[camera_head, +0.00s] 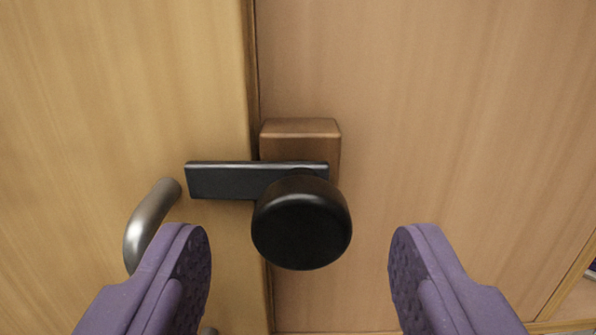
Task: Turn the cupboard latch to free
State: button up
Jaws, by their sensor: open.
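The cupboard latch is a black round knob (301,222) with a flat black bar (222,181) pointing left. The bar lies level across the seam between the two wooden panels. A brown wooden block (300,139) sits behind the knob on the right panel. My gripper (300,250) is open, with one purple finger to the left of the knob and one to the right. Both fingers are apart from the knob.
A curved metal handle (148,222) stands out from the left panel (110,90), close to my left finger. The right panel (450,120) is bare around the latch. A wooden edge (565,280) shows at the lower right.

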jog(key=shift+w, duration=0.65)
jog(key=shift+r, duration=0.1)
jog(key=c, duration=1)
jog(key=shift+c, duration=0.2)
